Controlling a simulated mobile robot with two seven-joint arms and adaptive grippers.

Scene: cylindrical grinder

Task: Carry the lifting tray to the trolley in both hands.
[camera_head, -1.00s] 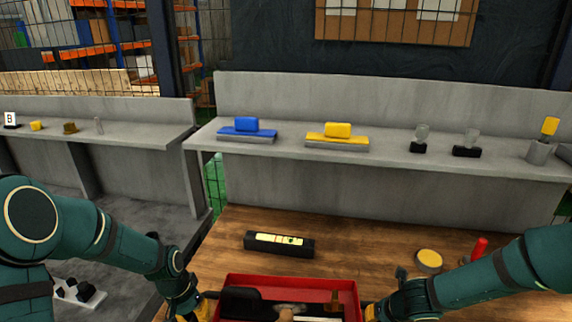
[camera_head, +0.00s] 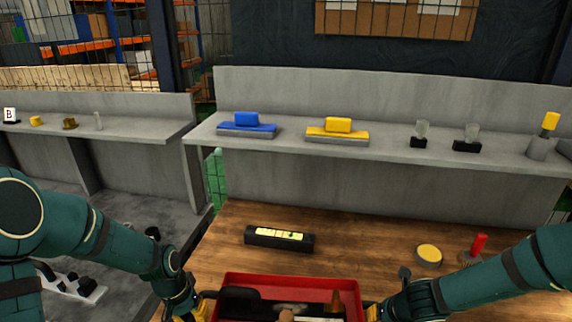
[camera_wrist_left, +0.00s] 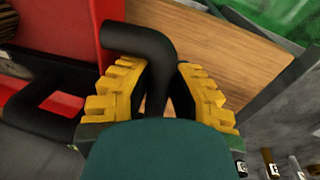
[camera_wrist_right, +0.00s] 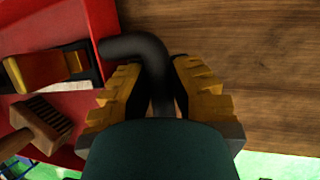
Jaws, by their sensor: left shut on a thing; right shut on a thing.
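The red lifting tray (camera_head: 285,280) is at the bottom middle of the head view, cut off by the lower edge, with several parts lying in it. My left gripper (camera_head: 203,310) is at its left end and my right gripper (camera_head: 374,311) at its right end. In the left wrist view the yellow fingers (camera_wrist_left: 160,88) are shut on a bent black handle (camera_wrist_left: 148,42) of the tray. In the right wrist view the fingers (camera_wrist_right: 155,85) are shut on the other black handle (camera_wrist_right: 140,46). I cannot make out a trolley.
A wooden tabletop (camera_head: 350,245) lies beyond the tray. On it are a black box with a yellow label (camera_head: 280,238), a yellow disc (camera_head: 428,255) and a red-handled tool (camera_head: 479,244). A grey shelf (camera_head: 385,148) with blocks stands behind. A grey bench (camera_head: 150,137) is at left.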

